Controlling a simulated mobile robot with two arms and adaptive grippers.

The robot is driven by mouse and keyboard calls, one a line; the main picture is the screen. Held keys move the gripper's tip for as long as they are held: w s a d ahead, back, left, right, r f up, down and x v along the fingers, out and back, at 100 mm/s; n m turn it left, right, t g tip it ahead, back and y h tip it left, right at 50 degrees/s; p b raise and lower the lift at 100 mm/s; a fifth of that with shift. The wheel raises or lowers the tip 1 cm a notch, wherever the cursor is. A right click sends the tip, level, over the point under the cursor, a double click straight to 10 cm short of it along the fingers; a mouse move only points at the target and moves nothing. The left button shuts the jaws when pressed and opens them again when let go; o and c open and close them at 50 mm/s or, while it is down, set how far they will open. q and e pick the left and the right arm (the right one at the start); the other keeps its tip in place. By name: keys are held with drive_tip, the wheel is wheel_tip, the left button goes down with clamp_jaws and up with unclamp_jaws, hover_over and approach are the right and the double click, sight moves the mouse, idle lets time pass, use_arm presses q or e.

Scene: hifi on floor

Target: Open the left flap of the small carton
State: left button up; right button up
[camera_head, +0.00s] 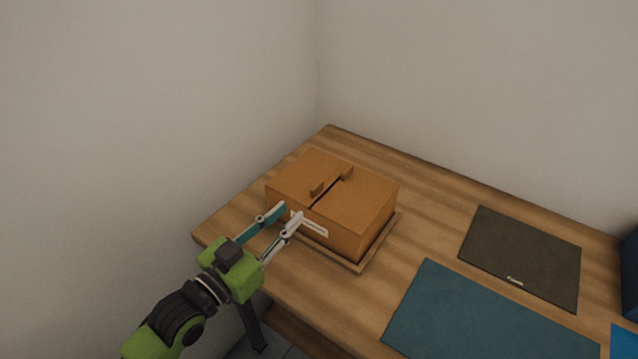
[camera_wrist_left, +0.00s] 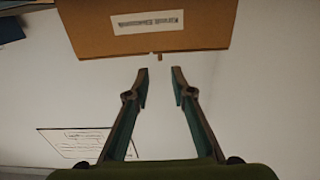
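The small brown carton (camera_head: 346,232) sits on the desk with both top flaps lying shut. The left flap (camera_head: 297,176) and right flap (camera_head: 362,198) meet at a dark seam, with a small raised tab on each side of it. A white label (camera_head: 311,224) is on the front face; it also shows in the left wrist view (camera_wrist_left: 147,22). My left gripper (camera_head: 289,211) is open and empty at the carton's front, partly covering that face. In the left wrist view its fingertips (camera_wrist_left: 160,72) point toward the carton (camera_wrist_left: 90,38), with a gap visible. My right gripper is out of view.
The carton rests on a thin wooden base (camera_head: 376,250) on the wooden desk (camera_head: 430,189). A teal mat (camera_head: 480,318) and a dark mat (camera_head: 523,257) lie to the right. Walls stand left and behind. A dark blue object (camera_head: 629,275) is at the right edge.

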sight(311, 192)
use_arm(q)
drive_tip(key=x, duration=1.1)
drive_tip(key=shift+w+p, duration=0.1)
drive_tip(key=shift+p, duration=0.3)
clamp_jaws()
